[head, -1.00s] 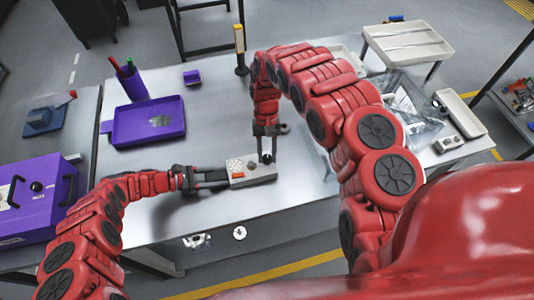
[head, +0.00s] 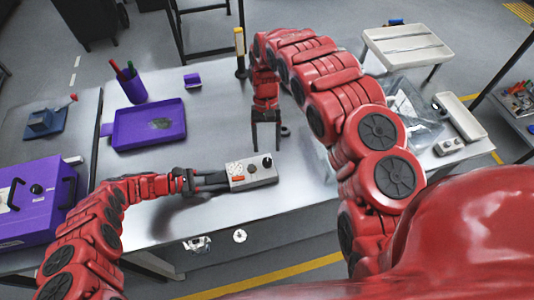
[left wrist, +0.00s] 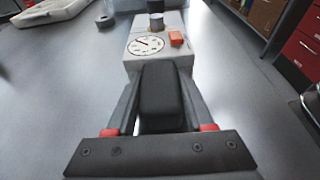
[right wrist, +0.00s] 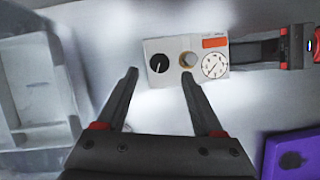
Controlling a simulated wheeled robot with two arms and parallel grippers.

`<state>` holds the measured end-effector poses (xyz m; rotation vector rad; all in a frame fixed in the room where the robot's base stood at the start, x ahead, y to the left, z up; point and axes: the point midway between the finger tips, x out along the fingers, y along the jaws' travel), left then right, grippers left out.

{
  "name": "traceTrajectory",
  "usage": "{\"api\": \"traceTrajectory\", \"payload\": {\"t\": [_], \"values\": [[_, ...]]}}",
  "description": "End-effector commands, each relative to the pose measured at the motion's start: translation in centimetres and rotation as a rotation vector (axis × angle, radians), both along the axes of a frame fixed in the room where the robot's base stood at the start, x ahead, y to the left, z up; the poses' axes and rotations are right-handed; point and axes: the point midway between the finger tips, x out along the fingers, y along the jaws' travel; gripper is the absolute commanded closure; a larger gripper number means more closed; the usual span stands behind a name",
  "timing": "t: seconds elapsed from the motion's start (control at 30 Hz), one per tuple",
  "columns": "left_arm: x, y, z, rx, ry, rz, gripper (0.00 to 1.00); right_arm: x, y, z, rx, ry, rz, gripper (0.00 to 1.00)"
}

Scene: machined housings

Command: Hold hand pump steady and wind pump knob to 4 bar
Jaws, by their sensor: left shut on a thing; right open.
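The hand pump (head: 252,173) is a pale grey box lying near the table's front edge. Its top carries a round white dial (right wrist: 214,64), an orange label (right wrist: 215,42), a brass-coloured knob (right wrist: 188,60) and a black knob (right wrist: 158,63) with a white pointer line. The dial also shows in the left wrist view (left wrist: 146,45); its reading is too small to tell. My left gripper (head: 212,180) is shut on the pump's dial end. My right gripper (head: 266,132) is open and empty, just behind the pump in the head view, apart from both knobs.
A purple tray (head: 121,136) and a purple pen cup (head: 132,89) stand at the left. A purple box (head: 35,200) with handles is at far left. The table's middle is clear.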

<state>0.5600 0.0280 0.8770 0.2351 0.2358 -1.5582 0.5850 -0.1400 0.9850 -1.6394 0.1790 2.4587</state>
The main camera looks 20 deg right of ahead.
Motion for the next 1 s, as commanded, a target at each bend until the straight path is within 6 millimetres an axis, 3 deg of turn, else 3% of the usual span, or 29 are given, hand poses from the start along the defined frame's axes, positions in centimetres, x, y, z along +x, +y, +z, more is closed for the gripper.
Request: {"api": "traceTrajectory", "payload": {"t": [0.1,0.33,1.0], "values": [[0.0,0.0,0.0,0.000,0.000,0.000,0.79,1.2,-0.2,2.5,0.001,-0.007,0.000,0.31],[0.0,0.0,0.0,0.000,0.000,0.000,0.79,2.5,-0.5,5.5,0.000,-0.007,-0.001,0.31],[0.0,0.0,0.0,0.000,0.000,0.001,0.79,2.5,-0.6,6.0,0.000,-0.002,0.000,0.31]]}}
